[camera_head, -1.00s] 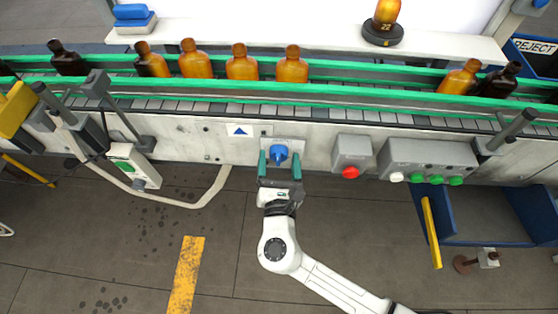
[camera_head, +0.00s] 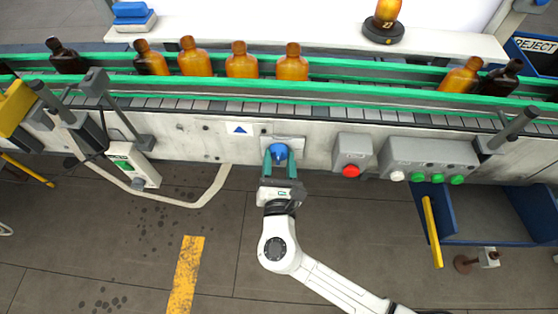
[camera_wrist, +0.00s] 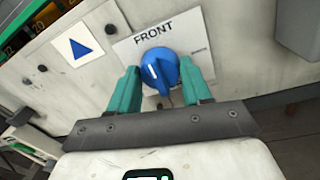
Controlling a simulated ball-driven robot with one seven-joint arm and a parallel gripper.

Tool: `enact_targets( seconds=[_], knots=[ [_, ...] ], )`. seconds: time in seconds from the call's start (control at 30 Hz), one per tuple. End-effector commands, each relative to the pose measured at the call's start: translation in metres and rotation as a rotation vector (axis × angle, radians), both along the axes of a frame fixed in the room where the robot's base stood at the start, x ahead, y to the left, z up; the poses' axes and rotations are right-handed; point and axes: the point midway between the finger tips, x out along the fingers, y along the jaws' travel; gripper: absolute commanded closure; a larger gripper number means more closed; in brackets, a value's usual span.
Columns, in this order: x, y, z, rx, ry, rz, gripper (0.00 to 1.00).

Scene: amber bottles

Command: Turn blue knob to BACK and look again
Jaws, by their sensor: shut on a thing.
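The blue knob (camera_head: 280,151) sits on a pale plate on the conveyor's front panel. It also shows in the wrist view (camera_wrist: 160,66), where its white mark lies towards the upper left, on the side of the word FRONT printed on the plate (camera_wrist: 195,28). Lettering on the right of the plate is too small to read. My gripper (camera_head: 279,161) is shut on the knob, with one green finger on each side. An amber bottle (camera_head: 388,12) stands on a round black stand (camera_head: 383,33) behind the conveyor; its label seems to show 27.
A red button box (camera_head: 352,150) and a grey box with white and green buttons (camera_head: 428,157) are right of the knob. Several amber bottles (camera_head: 241,61) stand on the conveyor between green rails (camera_head: 330,88). A blue REJECT bin (camera_head: 535,55) is at the far right.

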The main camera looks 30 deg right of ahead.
Motion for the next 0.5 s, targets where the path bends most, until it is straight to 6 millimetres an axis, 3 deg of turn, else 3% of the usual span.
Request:
enact_targets(
  seconds=[0.5],
  knots=[
    [-0.0001,-0.0003,-0.0079,0.314,-0.231,0.000,0.82]
  ],
)
